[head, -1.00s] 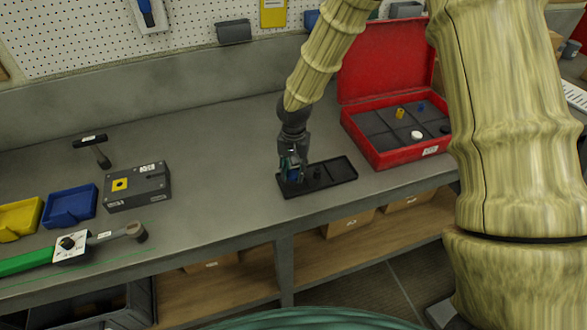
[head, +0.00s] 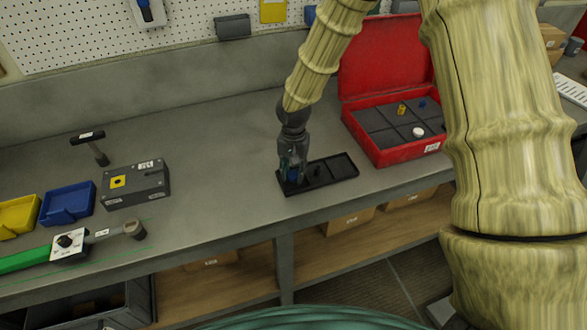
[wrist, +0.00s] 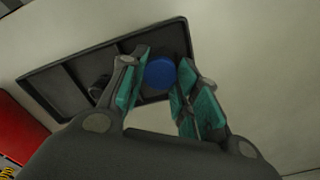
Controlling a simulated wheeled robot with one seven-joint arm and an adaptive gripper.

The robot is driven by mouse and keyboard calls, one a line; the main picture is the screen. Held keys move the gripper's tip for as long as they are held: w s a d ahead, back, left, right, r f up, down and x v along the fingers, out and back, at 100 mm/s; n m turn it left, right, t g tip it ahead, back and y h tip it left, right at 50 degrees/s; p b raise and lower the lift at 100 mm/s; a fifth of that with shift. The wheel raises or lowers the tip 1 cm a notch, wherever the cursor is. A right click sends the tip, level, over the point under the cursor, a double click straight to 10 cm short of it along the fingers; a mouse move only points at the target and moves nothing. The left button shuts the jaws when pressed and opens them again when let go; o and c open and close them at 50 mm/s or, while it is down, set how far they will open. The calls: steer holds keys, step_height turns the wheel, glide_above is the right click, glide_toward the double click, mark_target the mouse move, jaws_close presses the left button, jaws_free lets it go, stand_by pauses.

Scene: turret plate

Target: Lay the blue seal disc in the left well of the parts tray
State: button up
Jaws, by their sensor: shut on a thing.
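The blue seal disc (wrist: 160,73) is between the fingertips of my gripper (wrist: 164,78) in the wrist view. My gripper is shut on it, one finger pad on each side. In the head view my gripper (head: 292,174) points down at the left end of the black parts tray (head: 345,178), and a bit of blue shows between its fingers. The tray also shows in the wrist view (wrist: 62,80). The disc is over or in the left well; I cannot tell whether it touches the well floor.
A small black round part (head: 317,171) stands in the middle of the tray. The open red case (head: 385,153) is behind it to the right. A grey box (head: 137,186), a hammer (head: 97,150) and blue bin (head: 67,204) are on the left. Bench between is clear.

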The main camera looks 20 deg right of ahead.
steer(key=shift+w+f, duration=0.15)
steer(key=shift+f, duration=0.6)
stand_by(1.4)
steer(key=o, duration=0.9)
steer(key=shift+c, duration=0.2)
step_height(320, 180, up, 12)
stand_by(0.7)
